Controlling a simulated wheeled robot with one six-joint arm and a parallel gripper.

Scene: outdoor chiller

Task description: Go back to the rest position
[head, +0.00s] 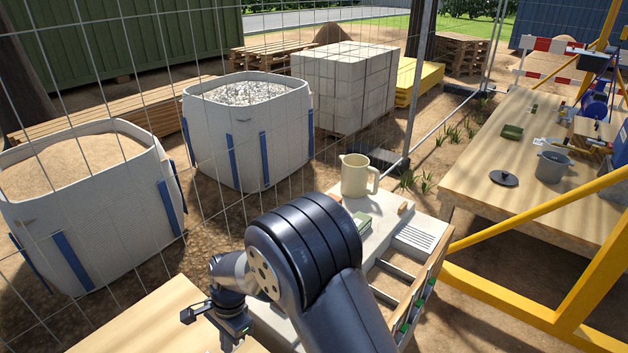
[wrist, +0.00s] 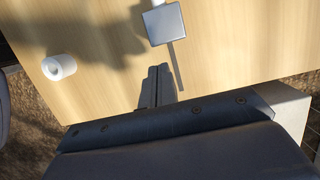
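My arm rises from the bottom centre of the head view and bends left. Its wrist (head: 232,310) hangs over a light wooden tabletop (head: 150,325); the fingertips are hidden there. In the wrist view my gripper (wrist: 157,75) points over the same wooden surface. Its two dark fingers lie side by side with no visible gap, and nothing shows between them. A grey square-headed tool (wrist: 164,24) with a thin handle lies just beyond the fingers. A small white cylinder (wrist: 59,67) with an opening stands to their left, apart from them.
A cream jug (head: 355,176) stands on a pale chiller unit (head: 385,222) beside my arm. The right workbench (head: 478,205) holds a grey pot (head: 552,166), a dark lid (head: 504,178) and a green box (head: 512,131). Wire fencing and yellow bars (head: 540,212) border the area.

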